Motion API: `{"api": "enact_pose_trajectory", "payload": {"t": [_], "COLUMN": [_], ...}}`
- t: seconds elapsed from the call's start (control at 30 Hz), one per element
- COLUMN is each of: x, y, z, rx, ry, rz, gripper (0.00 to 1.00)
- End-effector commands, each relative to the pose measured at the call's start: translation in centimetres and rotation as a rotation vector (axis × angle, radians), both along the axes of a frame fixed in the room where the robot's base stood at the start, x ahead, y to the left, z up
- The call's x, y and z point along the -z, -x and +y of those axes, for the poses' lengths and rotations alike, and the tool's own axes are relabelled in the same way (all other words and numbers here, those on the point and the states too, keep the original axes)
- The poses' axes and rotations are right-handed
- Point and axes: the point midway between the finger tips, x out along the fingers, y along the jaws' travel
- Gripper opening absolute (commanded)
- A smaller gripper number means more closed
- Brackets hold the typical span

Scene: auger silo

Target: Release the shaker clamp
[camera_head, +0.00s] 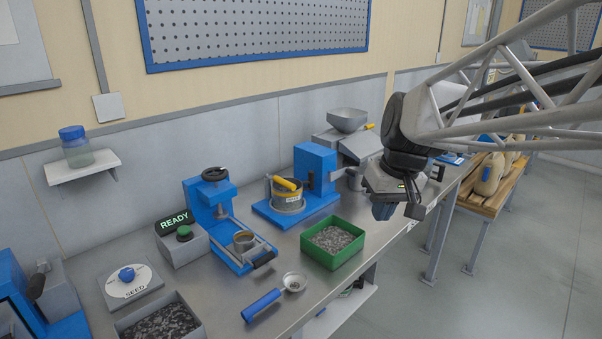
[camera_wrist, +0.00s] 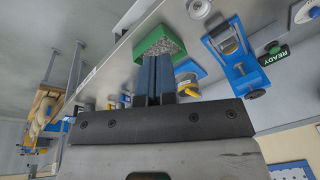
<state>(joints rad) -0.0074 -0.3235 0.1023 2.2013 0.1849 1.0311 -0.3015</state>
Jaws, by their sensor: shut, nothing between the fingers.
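The shaker (camera_head: 318,172) is a blue machine on the bench with a round sieve pan (camera_head: 288,203) on its base. A yellow lever (camera_head: 286,184), which looks like the clamp, lies across the top of the pan, tilted down to the right. My gripper (camera_head: 384,211) hangs in the air to the right of the shaker, apart from it, fingers pointing down. In the wrist view my gripper's two blue fingers (camera_wrist: 157,62) are together and empty. The shaker is partly hidden behind them there, with some yellow (camera_wrist: 190,92) showing to their right.
A green tray of dark grains (camera_head: 333,262) stands in front of the shaker. To the left are a blue press (camera_head: 212,197), a READY box (camera_head: 178,245) and a SEED dial (camera_head: 128,284). A blue-handled scoop (camera_head: 262,304) lies near the front edge. A grey hopper machine (camera_head: 348,122) stands behind.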

Motion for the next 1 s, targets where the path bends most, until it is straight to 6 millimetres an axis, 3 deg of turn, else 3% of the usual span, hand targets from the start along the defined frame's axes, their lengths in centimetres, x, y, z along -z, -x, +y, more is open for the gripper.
{"api": "enact_pose_trajectory", "payload": {"t": [0.5,1.0], "x": [-1.0,-0.5], "y": [-10.2,-19.9], "z": [2.1,4.2], "rx": [-0.132,-0.261], "ry": [-0.075,-0.155], "rz": [0.022,0.024], "gripper": [0.0,0.0]}}
